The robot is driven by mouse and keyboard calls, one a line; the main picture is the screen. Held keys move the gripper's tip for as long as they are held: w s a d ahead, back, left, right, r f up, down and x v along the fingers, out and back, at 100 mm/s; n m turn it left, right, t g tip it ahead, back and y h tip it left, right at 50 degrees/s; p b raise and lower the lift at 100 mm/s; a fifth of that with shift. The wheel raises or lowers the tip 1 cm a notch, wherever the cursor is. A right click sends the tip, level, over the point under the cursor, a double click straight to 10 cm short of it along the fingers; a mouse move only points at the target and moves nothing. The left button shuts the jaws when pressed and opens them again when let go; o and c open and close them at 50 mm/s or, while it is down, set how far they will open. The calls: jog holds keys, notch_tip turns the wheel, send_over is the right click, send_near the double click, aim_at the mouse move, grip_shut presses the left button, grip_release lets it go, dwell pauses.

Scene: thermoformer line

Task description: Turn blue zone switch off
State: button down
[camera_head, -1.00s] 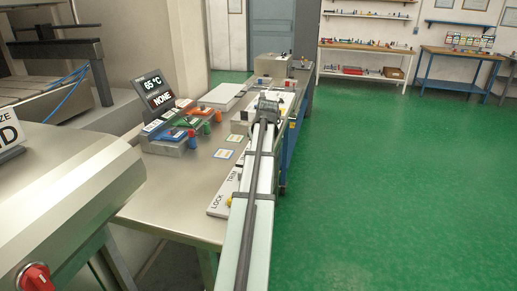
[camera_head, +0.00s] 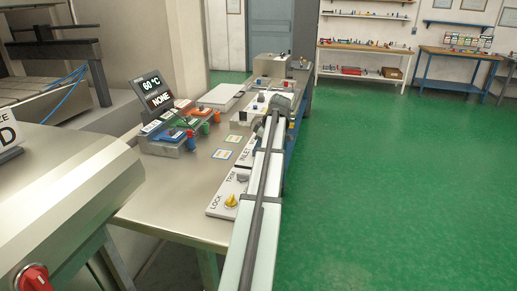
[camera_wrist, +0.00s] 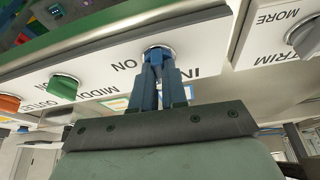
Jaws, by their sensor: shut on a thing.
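In the wrist view, the blue zone switch (camera_wrist: 158,50) is a round blue knob on a white panel (camera_wrist: 110,72), with "ON" printed to its left and part of "IN…" below. My gripper (camera_wrist: 157,66) has its two blue fingers shut on this knob. The fingers cover most of it, so I cannot tell exactly where it points. A green knob (camera_wrist: 63,87) and an orange knob (camera_wrist: 9,103) sit farther left on the same panel. In the head view, my arm hides the gripper and the blue switch.
A grey "TRIM" knob (camera_wrist: 303,38) is to the right. In the head view, a display (camera_head: 153,92) reads 60 °C and NONE, above a console with coloured handles (camera_head: 174,137). A yellow knob (camera_head: 231,200) stands near "LOCK". The green floor right of the table is clear.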

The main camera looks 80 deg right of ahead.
jog(key=shift+n, duration=0.6)
jog(key=c, duration=1.2)
grip_release()
jog(key=shift+o, duration=0.2)
jog(key=v, duration=1.3)
jog(key=shift+d+r, duration=0.3)
jog(key=shift+r, duration=0.1)
jog(key=shift+s+f, duration=0.1)
